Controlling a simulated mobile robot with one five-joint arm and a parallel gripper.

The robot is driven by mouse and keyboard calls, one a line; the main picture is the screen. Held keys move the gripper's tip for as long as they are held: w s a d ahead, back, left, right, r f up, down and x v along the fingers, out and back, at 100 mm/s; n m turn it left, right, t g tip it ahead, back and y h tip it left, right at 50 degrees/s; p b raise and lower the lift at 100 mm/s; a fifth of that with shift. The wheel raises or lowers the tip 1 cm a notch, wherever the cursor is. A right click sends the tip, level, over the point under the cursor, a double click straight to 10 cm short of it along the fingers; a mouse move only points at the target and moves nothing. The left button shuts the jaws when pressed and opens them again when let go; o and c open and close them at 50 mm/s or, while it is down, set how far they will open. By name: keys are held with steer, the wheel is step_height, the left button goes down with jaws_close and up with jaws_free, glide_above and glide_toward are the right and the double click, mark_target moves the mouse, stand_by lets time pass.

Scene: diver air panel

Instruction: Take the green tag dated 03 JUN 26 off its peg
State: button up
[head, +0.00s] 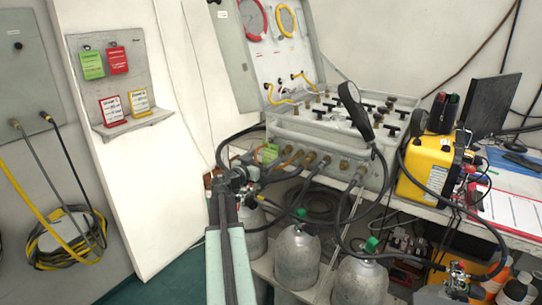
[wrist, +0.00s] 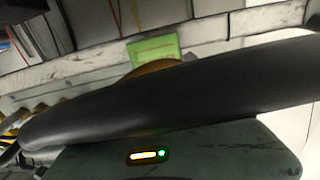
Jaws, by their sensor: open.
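A green tag (head: 92,65) hangs from a dark peg at the upper left of a grey board in the head view. A red tag (head: 117,61) hangs on the peg to its right. The writing on both is too small to read. My gripper (head: 238,178) is open, well to the right of and below the green tag, in front of the air panel's hoses. No tag is seen between its jaws. The wrist view shows a green card (wrist: 153,50) on a pale surface, partly hidden by a large dark shape that I cannot identify.
Red-framed (head: 113,110) and yellow-framed (head: 140,102) cards stand on a small shelf (head: 135,125) under the tags. Black hoses and the grey air panel (head: 335,140) crowd my gripper. Bare white wall lies between it and the board. Grey cylinders (head: 297,258) stand below.

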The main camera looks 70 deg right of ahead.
mark_target(270, 152)
steer(key=x, duration=0.4)
steer(key=shift+s+d, duration=0.15)
steer(key=shift+d, duration=0.2)
steer(key=shift+a, duration=0.1)
steer(key=c, duration=1.4)
steer(key=shift+r+p, duration=0.25)
steer(key=shift+p, duration=0.05)
steer(key=v, duration=1.8)
